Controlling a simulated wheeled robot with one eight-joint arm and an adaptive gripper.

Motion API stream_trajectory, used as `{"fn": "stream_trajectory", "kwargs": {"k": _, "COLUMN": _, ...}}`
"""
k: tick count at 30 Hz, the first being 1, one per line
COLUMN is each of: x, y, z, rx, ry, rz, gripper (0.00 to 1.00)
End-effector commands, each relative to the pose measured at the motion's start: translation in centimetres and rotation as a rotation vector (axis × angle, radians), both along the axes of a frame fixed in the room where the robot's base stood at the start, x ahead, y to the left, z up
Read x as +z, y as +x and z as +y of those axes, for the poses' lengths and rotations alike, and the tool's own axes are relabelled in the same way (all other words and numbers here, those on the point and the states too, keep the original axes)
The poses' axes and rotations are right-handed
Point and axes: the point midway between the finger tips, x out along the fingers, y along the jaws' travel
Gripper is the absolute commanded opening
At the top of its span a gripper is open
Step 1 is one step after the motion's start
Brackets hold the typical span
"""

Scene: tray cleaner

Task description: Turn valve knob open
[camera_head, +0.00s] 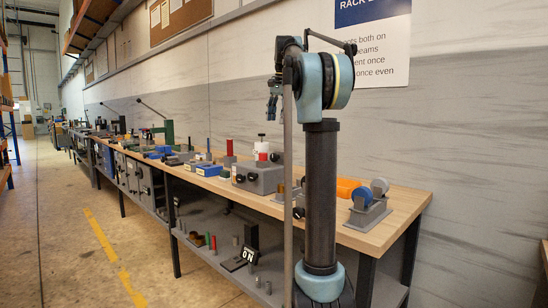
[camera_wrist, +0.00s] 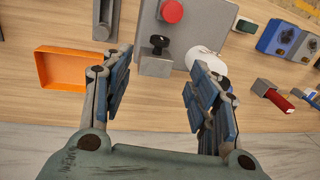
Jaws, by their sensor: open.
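My gripper (camera_head: 272,104) hangs above the workbench, fingers pointing down in the head view. In the wrist view, my gripper (camera_wrist: 160,62) is open and empty, its two fingers well apart. Between and beyond them is a black knob (camera_wrist: 159,41) on a small grey block at the edge of a grey box (camera_wrist: 197,27). I cannot tell for certain that it is the valve knob. A red round button (camera_wrist: 172,11) and a white round part (camera_wrist: 204,61) sit by it. In the head view the grey box (camera_head: 249,180) is below my gripper; the black knob cannot be made out clearly there.
An orange tray (camera_wrist: 75,68) lies left of the fingers in the wrist view. Blue boxes (camera_wrist: 279,36) and a red-handled tool (camera_wrist: 277,98) lie to the right. A grey stand with blue and white rollers (camera_head: 369,207) is near the bench's right end. The wall runs behind the bench (camera_head: 402,211).

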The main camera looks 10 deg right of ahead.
Motion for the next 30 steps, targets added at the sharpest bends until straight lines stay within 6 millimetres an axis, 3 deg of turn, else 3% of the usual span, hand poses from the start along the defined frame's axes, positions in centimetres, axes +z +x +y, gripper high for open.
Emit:
{"fn": "stream_trajectory", "kwargs": {"k": 8, "x": -2.3, "y": 0.3, "z": -0.6, "rx": -0.011, "ry": 0.001, "rz": 0.0, "gripper": 0.54}}
{"fn": "stream_trajectory", "kwargs": {"k": 30, "x": -14.6, "y": 1.8, "z": 0.0, "rx": -0.017, "ry": 0.001, "rz": 0.0, "gripper": 0.54}}
